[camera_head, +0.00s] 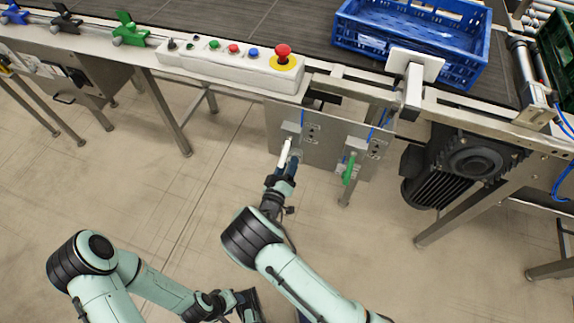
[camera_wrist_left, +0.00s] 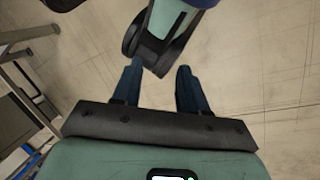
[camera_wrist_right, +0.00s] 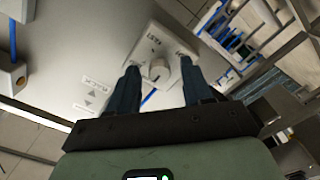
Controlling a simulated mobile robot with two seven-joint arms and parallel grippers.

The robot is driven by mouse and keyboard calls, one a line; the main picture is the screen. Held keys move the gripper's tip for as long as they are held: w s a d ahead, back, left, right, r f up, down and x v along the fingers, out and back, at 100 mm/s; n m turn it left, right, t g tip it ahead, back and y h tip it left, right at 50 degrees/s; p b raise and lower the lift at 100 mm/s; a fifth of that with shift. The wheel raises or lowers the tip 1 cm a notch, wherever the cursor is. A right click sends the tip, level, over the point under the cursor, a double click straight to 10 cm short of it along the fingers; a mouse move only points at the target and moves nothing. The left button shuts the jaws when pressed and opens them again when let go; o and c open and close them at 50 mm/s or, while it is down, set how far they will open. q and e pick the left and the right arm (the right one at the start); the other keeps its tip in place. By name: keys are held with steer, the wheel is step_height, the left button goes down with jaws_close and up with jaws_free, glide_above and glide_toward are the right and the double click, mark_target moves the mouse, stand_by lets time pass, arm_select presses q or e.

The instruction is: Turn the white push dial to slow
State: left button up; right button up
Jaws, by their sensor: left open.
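The white push dial (camera_wrist_right: 157,69) shows in the right wrist view as a round knob on a pale square mount, with small lettering beside it. In the head view a white part (camera_head: 285,153) stands out from the grey panel (camera_head: 325,150) below the conveyor, at my right gripper (camera_head: 282,170). In the right wrist view the right gripper (camera_wrist_right: 159,76) is open, its fingers on either side of the knob; contact cannot be told. My left gripper (camera_wrist_left: 158,80) is open and empty, low above the floor, with an arm link of mine behind its fingers.
A green handle (camera_head: 349,168) sits on the same panel, right of the white part. Above are a control box (camera_head: 230,68) with coloured buttons, a red emergency stop (camera_head: 283,56) and a blue crate (camera_head: 455,65). A dark motor (camera_head: 455,170) is at right.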

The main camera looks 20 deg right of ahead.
arm_select(q)
steer(key=shift+s+d+r+g+p, duration=0.2)
steer(key=shift+s+r+p, duration=0.1)
steer(key=shift+s+r, duration=0.15)
steer(key=shift+s+d+r+g+p, duration=0.1)
steer(key=shift+s+d+r+p, duration=0.05)
steer(key=shift+s+r+p, duration=0.2)
arm_select(e)
steer(key=v, duration=1.3)
steer(key=shift+a, duration=0.2)
steer(key=shift+s, duration=0.15)
